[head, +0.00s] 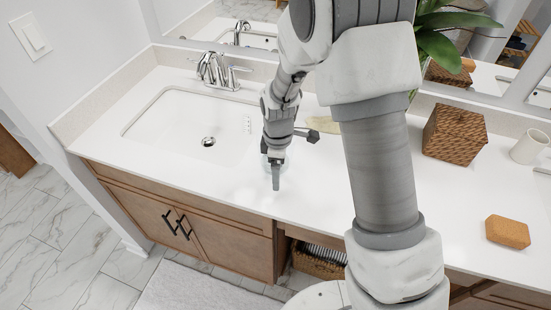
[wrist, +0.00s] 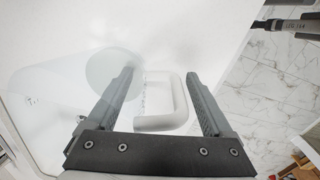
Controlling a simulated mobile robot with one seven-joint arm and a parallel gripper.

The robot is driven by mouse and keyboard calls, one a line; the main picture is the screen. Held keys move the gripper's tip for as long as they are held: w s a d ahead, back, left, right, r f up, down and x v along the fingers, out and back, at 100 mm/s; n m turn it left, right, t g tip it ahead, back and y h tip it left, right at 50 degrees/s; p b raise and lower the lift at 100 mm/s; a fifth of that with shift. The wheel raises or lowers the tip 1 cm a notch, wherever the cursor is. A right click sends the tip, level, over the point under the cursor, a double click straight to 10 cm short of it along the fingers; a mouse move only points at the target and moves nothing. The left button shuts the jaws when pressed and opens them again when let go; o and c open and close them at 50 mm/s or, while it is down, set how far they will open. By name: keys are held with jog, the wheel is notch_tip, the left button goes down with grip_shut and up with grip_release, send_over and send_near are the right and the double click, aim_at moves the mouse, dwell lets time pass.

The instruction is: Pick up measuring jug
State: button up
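The measuring jug is clear and see-through, with a pale loop handle (wrist: 180,97) in the wrist view. Its faint body with small markings spreads to the left there. My gripper (wrist: 160,73) is open, with one finger on each side of the handle. I see a gap between the handle and the right finger; the left finger overlaps the clear body in the picture. In the head view my gripper (head: 276,180) points down at the counter just right of the sink. The jug is mostly hidden behind it there.
The white counter (head: 330,205) holds a sink (head: 180,125) with a faucet (head: 215,70) on the left. A woven box (head: 454,132), a white cup (head: 529,147) and a brown sponge-like block (head: 508,231) stand on the right. A plant and mirror are behind.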

grip_shut()
jog(key=shift+r, duration=0.2)
dwell(0.4)
